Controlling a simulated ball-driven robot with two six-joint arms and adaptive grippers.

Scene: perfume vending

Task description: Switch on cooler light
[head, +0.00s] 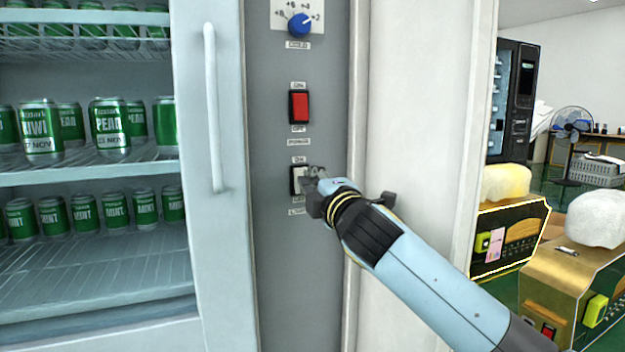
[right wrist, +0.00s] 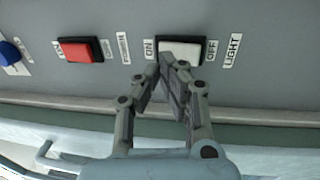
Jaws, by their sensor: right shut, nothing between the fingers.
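The cooler light switch (head: 296,180) is a white rocker in a black frame, low on the grey control panel (head: 270,250). In the right wrist view the white switch (right wrist: 188,48) has ON at its left, OFF at its right and a LIGHT label beyond. My right gripper (head: 316,174) is shut and empty. Its fingertips (right wrist: 166,64) are at the ON end of the white rocker and partly hide it; I cannot tell if they touch it. My left gripper is not in view.
A red power switch (head: 299,106) and a blue cold knob (head: 300,25) sit higher on the panel. The cooler door handle (head: 213,110) stands out at the left, beside shelves of green cans (head: 109,126). Gold-coloured machines (head: 509,235) stand at the right.

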